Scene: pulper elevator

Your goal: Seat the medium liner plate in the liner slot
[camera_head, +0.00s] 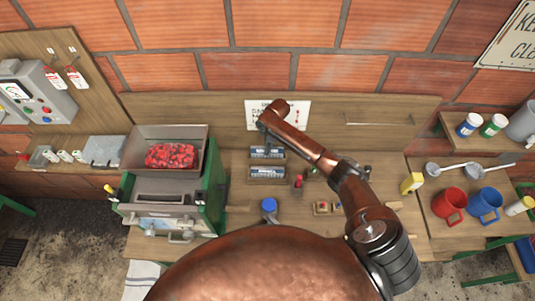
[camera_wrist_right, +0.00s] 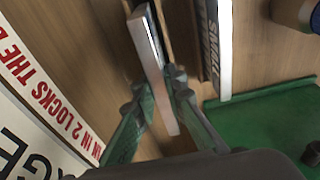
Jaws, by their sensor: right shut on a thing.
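My right gripper (camera_wrist_right: 158,88) is shut on a thin, pale-edged liner plate (camera_wrist_right: 147,42) in the right wrist view. The plate stands on edge between the fingers, and its size marking cannot be read. A second plate with lettering on its face (camera_wrist_right: 212,45) stands apart to its right. In the head view my right arm reaches to the back of the bench, and the gripper is mostly hidden by its wrist. Two blue-and-white labelled plates (camera_head: 267,173) sit in wooden holders below it. The green pulper (camera_head: 215,196) stands at the left; I cannot make out its liner slot. My left gripper is not in view.
A hopper of red cherries (camera_head: 172,156) tops the pulper. A sign (camera_head: 295,112) is on the back board near the wrist. A blue-capped item (camera_head: 269,206) stands at the front.

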